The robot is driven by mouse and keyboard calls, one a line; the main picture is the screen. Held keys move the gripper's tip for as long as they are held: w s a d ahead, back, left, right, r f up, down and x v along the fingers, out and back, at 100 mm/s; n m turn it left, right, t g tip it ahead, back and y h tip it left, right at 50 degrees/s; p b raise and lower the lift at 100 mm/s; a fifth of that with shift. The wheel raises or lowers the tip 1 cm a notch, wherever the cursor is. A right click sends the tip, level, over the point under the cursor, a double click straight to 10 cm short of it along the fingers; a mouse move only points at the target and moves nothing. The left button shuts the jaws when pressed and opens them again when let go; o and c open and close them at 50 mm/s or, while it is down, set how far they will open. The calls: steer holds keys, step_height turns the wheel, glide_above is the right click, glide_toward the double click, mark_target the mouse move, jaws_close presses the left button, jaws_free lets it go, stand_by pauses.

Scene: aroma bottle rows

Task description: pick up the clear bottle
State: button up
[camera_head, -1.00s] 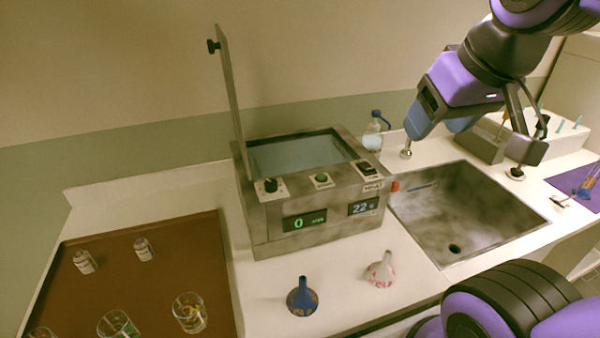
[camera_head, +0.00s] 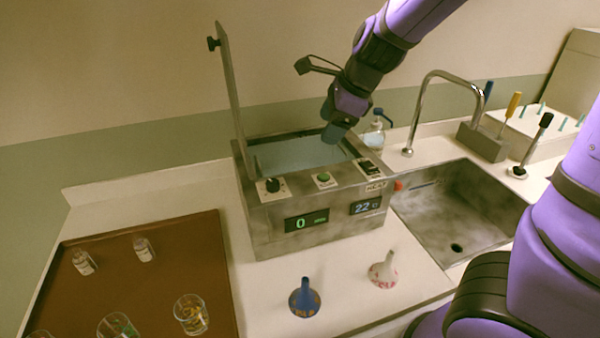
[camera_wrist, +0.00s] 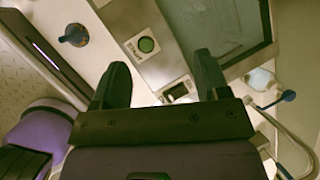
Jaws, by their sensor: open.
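Two small clear bottles with pale labels stand on the brown tray (camera_head: 190,245) at left in the head view: one bottle (camera_head: 84,262) at its left and another bottle (camera_head: 144,249) to the right of it. I cannot tell which one the task means. My gripper (camera_head: 335,133) hangs over the bath, far from the tray. In the wrist view my gripper (camera_wrist: 162,72) has its fingers apart, with nothing between them.
The metal bath (camera_head: 325,222) has a raised lid (camera_head: 230,95) on its left. Glass beakers (camera_head: 191,314) stand on the tray's front. The sink (camera_head: 440,215) and tap (camera_head: 418,110) are at right.

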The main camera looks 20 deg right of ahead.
mark_target(300, 165)
steer(key=shift+w+a+f+m+t+h, duration=0.25)
steer(key=shift+w+f+m+h, duration=0.35)
steer(key=shift+w+f+m, duration=1.9)
steer(key=shift+w+a+f+m+h, duration=0.4)
steer(key=shift+w+f+m+h, duration=0.2)
steer(key=shift+w+f+m, duration=1.9)
steer(key=shift+w+a+f+m+t+h, duration=0.25)
steer(key=shift+w+f+m+h, duration=0.35)
steer(key=shift+w+f+m, duration=1.9)
steer(key=shift+n, duration=0.3)
steer(key=shift+s+d+f, duration=0.1)
steer(key=shift+s+f, duration=0.05)
steer(key=shift+f, duration=0.95)
steer(key=shift+s+d+f, duration=0.1)
steer(key=shift+s+f, duration=0.05)
steer(key=shift+f, duration=0.95)
steer(key=shift+x, duration=0.85)
steer(key=shift+a, duration=0.15)
steer(key=c, duration=1.1)
steer(key=shift+r, duration=0.25)
